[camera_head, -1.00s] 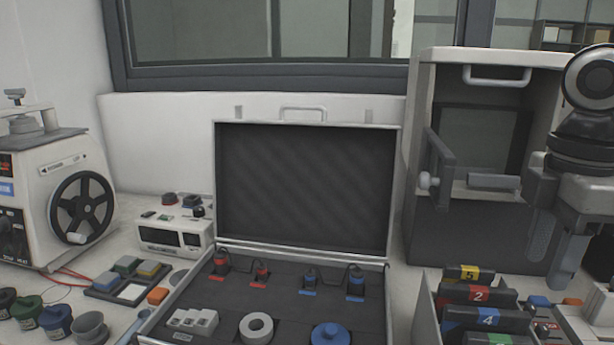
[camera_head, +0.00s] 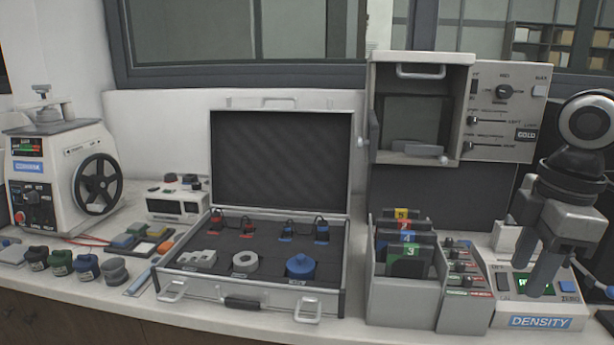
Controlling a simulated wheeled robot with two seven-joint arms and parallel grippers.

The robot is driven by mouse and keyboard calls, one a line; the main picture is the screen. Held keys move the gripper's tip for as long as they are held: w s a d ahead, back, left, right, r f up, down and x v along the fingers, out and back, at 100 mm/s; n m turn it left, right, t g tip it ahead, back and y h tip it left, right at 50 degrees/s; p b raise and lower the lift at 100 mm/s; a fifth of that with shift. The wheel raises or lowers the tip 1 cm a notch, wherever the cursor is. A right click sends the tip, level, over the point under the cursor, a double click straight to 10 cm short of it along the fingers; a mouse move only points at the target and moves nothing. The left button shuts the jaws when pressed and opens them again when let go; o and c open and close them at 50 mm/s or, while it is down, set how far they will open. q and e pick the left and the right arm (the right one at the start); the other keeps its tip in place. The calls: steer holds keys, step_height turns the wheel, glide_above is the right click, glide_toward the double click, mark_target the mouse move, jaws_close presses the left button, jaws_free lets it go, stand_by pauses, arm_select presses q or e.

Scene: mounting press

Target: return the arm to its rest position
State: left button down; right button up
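My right arm comes in at the right edge. Its gripper (camera_head: 531,270) points down in front of the density device (camera_head: 541,322), with its two fingers apart and nothing visible between them. The fingers cover part of the device, and I cannot tell how high they are above it. My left gripper is not in view. The mounting press (camera_head: 62,180), a pale machine with a black handwheel, stands at the far left, away from my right gripper.
An open case (camera_head: 262,290) with foam inserts sits mid-bench. A box of numbered cards (camera_head: 403,299) stands left of my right gripper. Behind is a cabinet (camera_head: 420,110) with an open front and a control panel. Several small jars (camera_head: 62,262) line the left front.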

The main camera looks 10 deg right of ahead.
steer(key=d+f+m+t+y, duration=0.1)
steer(key=d+f+m, duration=0.15)
steer(key=f, duration=0.45)
steer(key=d+f+m+t, duration=0.1)
steer(key=d+f, duration=0.3)
steer(key=f, duration=0.3)
step_height(320, 180, down, 15)
steer(key=s+a+m+t, duration=0.2)
steer(key=s+m, duration=0.1)
steer(key=s+a+f+m+t+y, duration=0.1)
steer(key=s+a+f+m+t, duration=0.2)
steer(key=a+f, duration=0.7)
steer(key=s+a+r+m+t, duration=0.1)
steer(key=s+a+r+t, duration=0.1)
steer(key=a, duration=1.2)
steer(key=shift+s+a, duration=0.2)
steer(key=shift+s, duration=0.2)
steer(key=shift+y, duration=0.3)
